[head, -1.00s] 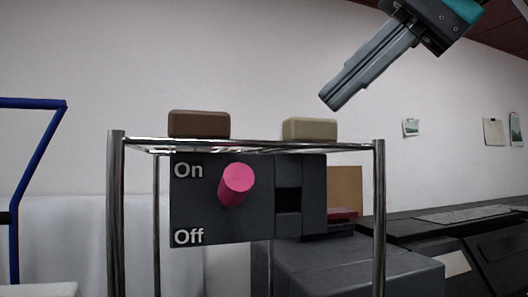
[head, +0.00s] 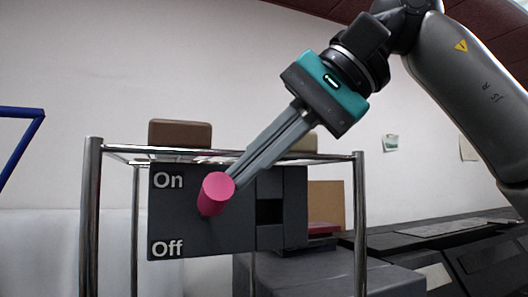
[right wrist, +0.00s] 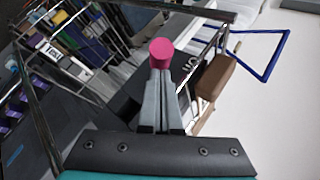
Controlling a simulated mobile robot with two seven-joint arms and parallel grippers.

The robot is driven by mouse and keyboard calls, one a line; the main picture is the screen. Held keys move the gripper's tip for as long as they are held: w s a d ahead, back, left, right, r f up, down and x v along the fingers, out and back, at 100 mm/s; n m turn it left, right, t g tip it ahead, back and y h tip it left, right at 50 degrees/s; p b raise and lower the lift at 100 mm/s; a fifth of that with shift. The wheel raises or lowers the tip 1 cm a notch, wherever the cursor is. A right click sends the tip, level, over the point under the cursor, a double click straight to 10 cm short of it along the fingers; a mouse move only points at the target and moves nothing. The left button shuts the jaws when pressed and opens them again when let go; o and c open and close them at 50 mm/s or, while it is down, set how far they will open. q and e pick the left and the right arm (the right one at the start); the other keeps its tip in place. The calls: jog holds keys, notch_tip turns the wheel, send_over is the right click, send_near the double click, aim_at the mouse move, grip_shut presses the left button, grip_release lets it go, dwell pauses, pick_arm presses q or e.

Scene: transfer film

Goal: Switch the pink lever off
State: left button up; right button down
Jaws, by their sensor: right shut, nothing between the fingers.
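The pink lever (head: 217,192) sticks out of a dark grey switch box (head: 178,235) marked "On" above and "Off" below. Its pink end is nearer the "On" label. My right gripper (head: 238,178) is shut and empty, pointing down and left, its tips at the lever's upper right side. In the right wrist view the shut fingers (right wrist: 160,85) end just below the pink lever end (right wrist: 161,52). I cannot tell whether they touch it. My left gripper is not in view.
A metal rack (head: 360,215) frames the box. A brown block (head: 180,134) lies on its top shelf, and a beige block (head: 300,143) is partly behind my gripper. A blue frame (head: 22,145) stands at the left. Dark machines (head: 420,245) fill the lower right.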

pick_arm(q)
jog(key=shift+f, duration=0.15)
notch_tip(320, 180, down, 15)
jog(key=b, duration=1.5)
pick_arm(e)
notch_tip(320, 180, down, 6)
jog(key=s+n+t+y, duration=0.2)
jog(key=n+t+y, duration=0.2)
jog(key=t, duration=0.2)
jog(key=shift+s+d+f+t, duration=0.15)
jog(key=shift+d+t, duration=0.15)
jog(key=shift+d, duration=0.05)
